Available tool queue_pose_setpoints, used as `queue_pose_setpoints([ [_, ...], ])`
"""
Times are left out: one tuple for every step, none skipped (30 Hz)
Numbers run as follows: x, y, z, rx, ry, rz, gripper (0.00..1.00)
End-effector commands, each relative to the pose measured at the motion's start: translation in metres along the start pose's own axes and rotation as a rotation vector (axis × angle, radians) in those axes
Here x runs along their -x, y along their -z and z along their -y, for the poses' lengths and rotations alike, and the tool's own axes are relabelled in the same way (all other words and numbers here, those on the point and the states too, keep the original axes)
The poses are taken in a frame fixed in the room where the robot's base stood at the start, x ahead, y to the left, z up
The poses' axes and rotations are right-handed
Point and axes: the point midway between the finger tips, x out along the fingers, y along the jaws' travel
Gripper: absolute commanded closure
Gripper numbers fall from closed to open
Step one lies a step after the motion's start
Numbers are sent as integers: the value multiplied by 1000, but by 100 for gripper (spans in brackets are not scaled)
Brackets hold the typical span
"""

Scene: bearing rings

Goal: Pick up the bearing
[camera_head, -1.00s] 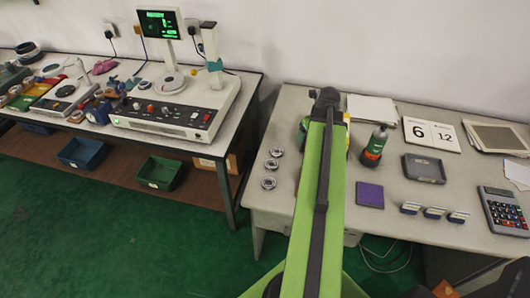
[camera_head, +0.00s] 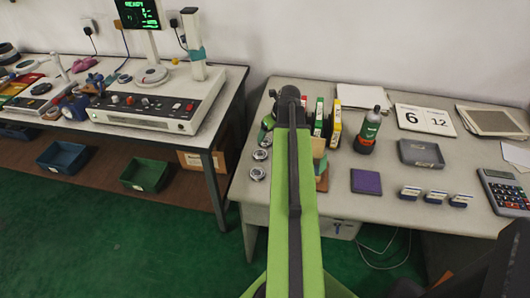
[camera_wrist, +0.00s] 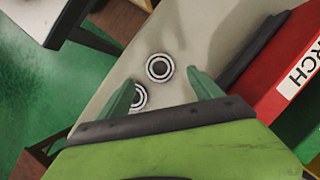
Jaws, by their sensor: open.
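Two silver bearing rings with dark centres show at the left end of the right table in the head view, an upper one (camera_head: 260,155) and a lower one (camera_head: 257,173). Another round shape just above them is partly covered near my arm. In the wrist view, one bearing (camera_wrist: 160,68) lies flat beyond and between the green fingertips of my gripper (camera_wrist: 161,79). A second bearing (camera_wrist: 140,97) is partly hidden behind the left finger. My gripper is open with nothing between its fingers. In the head view my arm hides most of it.
Upright binders (camera_head: 336,122) stand just right of my arm; a red one (camera_wrist: 285,75) is close to the right finger in the wrist view. A bottle (camera_head: 368,132), grey tray (camera_head: 421,154) and purple pad (camera_head: 366,182) are farther right. The left table holds a machine (camera_head: 160,105).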

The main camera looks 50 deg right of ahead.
Motion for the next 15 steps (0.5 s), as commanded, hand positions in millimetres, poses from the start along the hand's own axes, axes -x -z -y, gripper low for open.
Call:
queue_pose_setpoints([
  [-8,1,0,0,0,0,25],
  [-7,0,0,0,0,0,25],
  [-6,0,0,0,0,0,25],
  [-5,0,0,0,0,0,25],
  [-5,0,0,-1,1,0,25],
  [-8,0,1,-1,1,0,25],
  [-10,0,1,-1,1,0,25],
  [-14,1,1,-1,1,0,25],
  [-20,1,1,-1,1,0,25],
  [-26,1,2,-1,1,0,25],
  [-32,2,2,-1,1,0,25],
  [-40,2,2,-1,1,0,25],
  [-46,2,2,-1,1,0,25],
  [-51,2,2,-1,1,0,25],
  [-56,2,2,-1,1,0,25],
])
